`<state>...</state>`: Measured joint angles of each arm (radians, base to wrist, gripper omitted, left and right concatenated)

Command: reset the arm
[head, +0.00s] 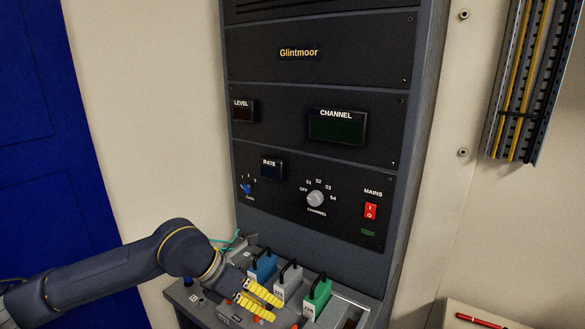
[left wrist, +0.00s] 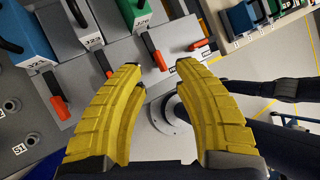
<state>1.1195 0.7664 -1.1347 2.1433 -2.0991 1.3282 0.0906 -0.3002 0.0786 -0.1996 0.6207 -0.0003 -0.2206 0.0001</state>
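My left gripper (head: 277,311) is at the bottom of the head view, low over the sloping console shelf, near the front of the plug-in modules. Its two yellow ribbed fingers are apart with nothing between them. In the left wrist view the open fingers (left wrist: 160,82) show a clear gap, with orange levers just beyond the tips. I cannot tell whether a fingertip touches the panel. My left arm (head: 110,272) comes in from the left edge, bent at a joint. My right gripper does not show in either view.
Blue (head: 263,266), grey (head: 288,282) and green (head: 317,298) handled modules stand on the shelf. The Glintmoor rack (head: 300,52) rises behind, with dark displays, a channel knob (head: 315,198) and a red mains switch (head: 370,211). A red pen-like object (head: 478,321) lies at right.

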